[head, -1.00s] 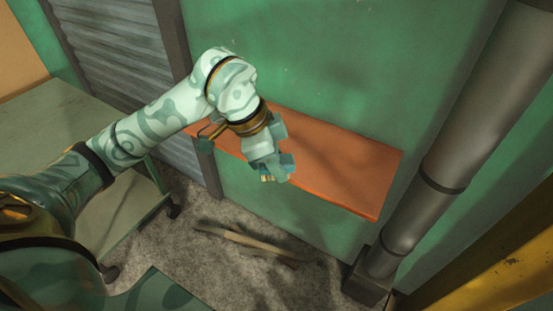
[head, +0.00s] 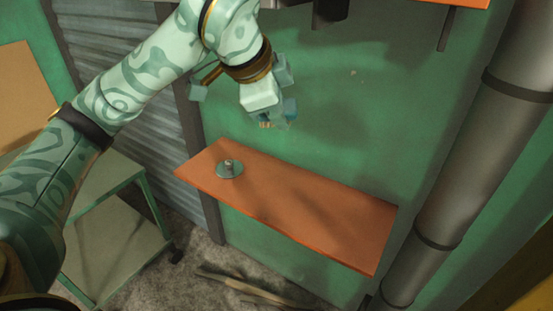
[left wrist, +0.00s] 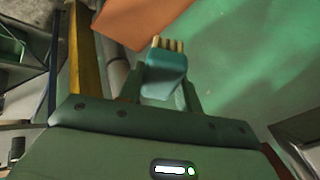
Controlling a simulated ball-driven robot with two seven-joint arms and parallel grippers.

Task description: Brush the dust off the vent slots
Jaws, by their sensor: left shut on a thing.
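My left gripper (head: 272,112) is shut on a small teal brush (head: 288,112) with short tan bristles. It is in the air above the orange shelf, in front of the green wall. In the left wrist view the brush (left wrist: 165,72) sits between the two fingers, bristles pointing away from the palm. No vent slots can be made out clearly; a dark thing (head: 330,10) at the top edge is cut off by the frame. My right gripper is out of view.
A lower orange shelf (head: 310,215) carries a round metal disc with a knob (head: 229,169); the rest of it is clear. An upper orange shelf (head: 462,3) with a bracket shows at the top. A thick grey pipe (head: 470,150) stands right. A green cart (head: 100,250) and a ribbed grey panel (head: 135,80) are left.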

